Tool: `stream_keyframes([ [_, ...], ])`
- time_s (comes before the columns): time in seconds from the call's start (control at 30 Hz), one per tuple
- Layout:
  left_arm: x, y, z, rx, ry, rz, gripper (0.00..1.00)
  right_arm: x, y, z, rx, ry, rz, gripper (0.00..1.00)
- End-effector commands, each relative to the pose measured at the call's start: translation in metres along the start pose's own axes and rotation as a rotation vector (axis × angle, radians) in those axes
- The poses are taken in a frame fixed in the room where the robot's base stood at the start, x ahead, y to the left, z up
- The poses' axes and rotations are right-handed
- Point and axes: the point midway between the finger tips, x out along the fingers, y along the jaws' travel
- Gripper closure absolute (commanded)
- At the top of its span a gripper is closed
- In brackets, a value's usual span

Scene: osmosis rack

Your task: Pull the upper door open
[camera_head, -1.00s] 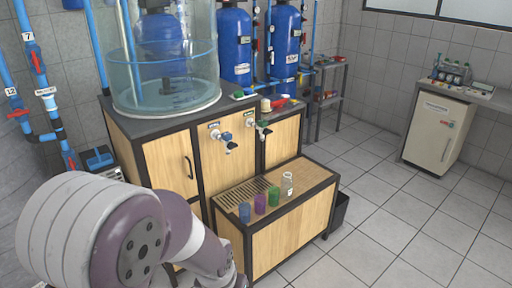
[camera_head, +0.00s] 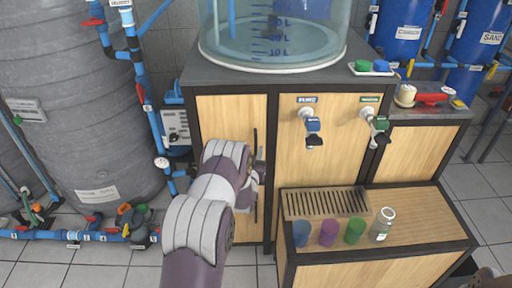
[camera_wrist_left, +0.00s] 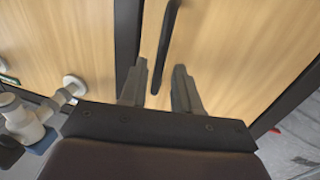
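The upper door (camera_head: 226,118) is a pale wood panel in the dark-framed cabinet, left of the taps in the head view. It looks closed. Its black vertical handle (camera_head: 255,137) is partly hidden behind my left gripper (camera_head: 259,168) in the head view. In the left wrist view the handle (camera_wrist_left: 166,45) comes down from the top edge, and its end lies between the two fingers of my left gripper (camera_wrist_left: 158,87). The fingers are apart, with gaps on both sides of the handle. I cannot tell how deep the handle sits between them.
Two taps (camera_head: 312,128) stick out from the panel right of the door. A large grey tank (camera_head: 75,110) and blue pipes are on the left. A clear tank stands on top.

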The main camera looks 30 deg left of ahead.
Motion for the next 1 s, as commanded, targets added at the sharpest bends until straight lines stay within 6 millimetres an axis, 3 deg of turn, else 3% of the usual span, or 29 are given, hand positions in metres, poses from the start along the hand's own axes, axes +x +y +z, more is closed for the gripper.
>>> stream_keyframes([
  [0.2, 0.032, 0.0, 0.0, 0.0, 0.001, 0.001, 0.69, 0.002, 0.0, 0.0, 0.0, 0.0, 0.0, 0.57],
  [0.5, 0.036, 0.0, 0.0, 0.0, -0.001, 0.001, 0.69, 0.002, 0.0, 0.0, 0.0, 0.0, 0.0, 0.57],
  [0.6, 0.036, 0.0, 0.0, 0.0, -0.001, 0.001, 1.0, 0.002, 0.0, 0.0, 0.0, 0.0, 0.0, 0.57],
  [1.0, 0.029, 0.0, -0.001, 0.0, 0.0, 0.036, 1.0, 0.001, 0.0, 0.0, 0.0, 0.0, 0.0, 0.57],
])
